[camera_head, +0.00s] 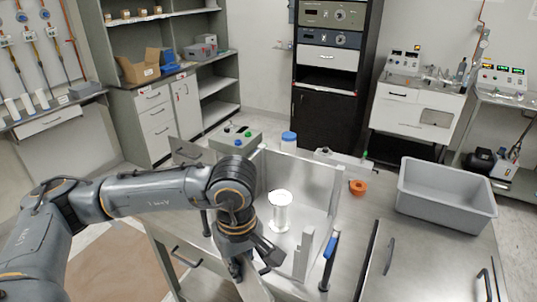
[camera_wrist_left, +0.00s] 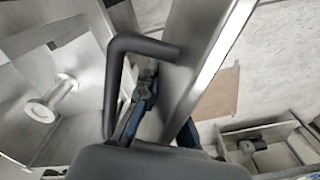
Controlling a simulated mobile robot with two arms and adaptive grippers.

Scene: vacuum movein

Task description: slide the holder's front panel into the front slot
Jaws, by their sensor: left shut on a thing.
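The holder (camera_head: 308,178) is a metal box on the worktop, with upright walls at its back and sides. A white flanged spool-like part (camera_head: 281,212) stands upright inside it and shows in the left wrist view (camera_wrist_left: 52,100). My left gripper (camera_head: 247,270) is at the near side of the holder, pointing down. It is shut on the front panel (camera_head: 254,289), a flat metal plate, at its black bar handle (camera_wrist_left: 116,75). The panel (camera_wrist_left: 198,65) runs along the outside of the holder. The front slot and the panel's lower edge are not clearly visible. My right gripper is not in view.
A blue-handled part (camera_head: 329,248) stands by the holder's near right corner. An orange item (camera_head: 357,187) and a grey bin (camera_head: 446,190) are to the right. A blue-capped jar (camera_head: 288,141) and a box with coloured knobs (camera_head: 235,140) are behind. The worktop's right middle is clear.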

